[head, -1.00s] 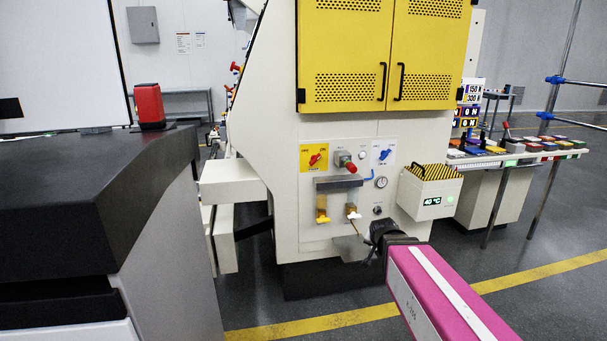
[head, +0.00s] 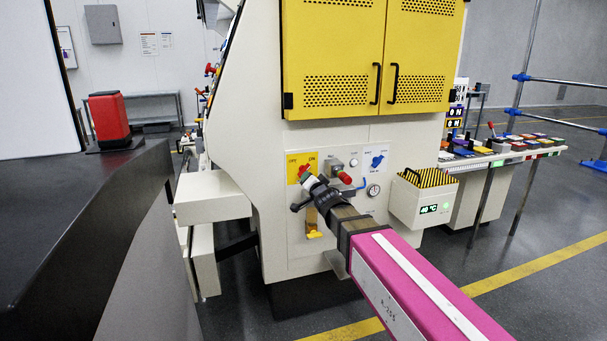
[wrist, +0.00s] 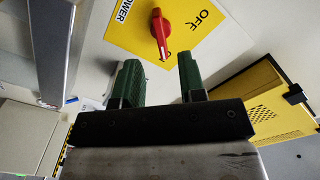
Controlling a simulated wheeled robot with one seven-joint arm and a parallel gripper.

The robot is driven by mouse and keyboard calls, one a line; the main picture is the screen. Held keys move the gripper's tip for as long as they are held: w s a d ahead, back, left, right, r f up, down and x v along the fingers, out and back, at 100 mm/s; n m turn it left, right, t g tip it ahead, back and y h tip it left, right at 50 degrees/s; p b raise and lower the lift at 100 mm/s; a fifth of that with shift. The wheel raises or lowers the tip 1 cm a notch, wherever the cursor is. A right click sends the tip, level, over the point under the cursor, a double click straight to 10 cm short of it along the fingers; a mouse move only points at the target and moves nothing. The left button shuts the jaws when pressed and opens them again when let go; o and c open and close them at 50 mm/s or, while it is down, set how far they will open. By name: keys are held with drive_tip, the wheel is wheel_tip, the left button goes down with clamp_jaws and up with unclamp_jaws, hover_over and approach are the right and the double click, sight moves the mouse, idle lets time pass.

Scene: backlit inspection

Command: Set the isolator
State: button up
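The isolator is a red rotary knob (wrist: 161,35) on a yellow plate (wrist: 128,42) marked POWER and OFF in the wrist view.
The panel also carries a blue knob (head: 377,161), a red knob (head: 345,178), a gauge (head: 373,190) and a yellow-handled valve (head: 314,234). A box with a 40 °C display (head: 425,205) juts out at right. Yellow doors (head: 335,55) are above. A dark counter (head: 90,220) stands left.

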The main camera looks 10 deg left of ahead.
sight(303, 171)
drive_tip(key=x, duration=0.8)
clamp_jaws()
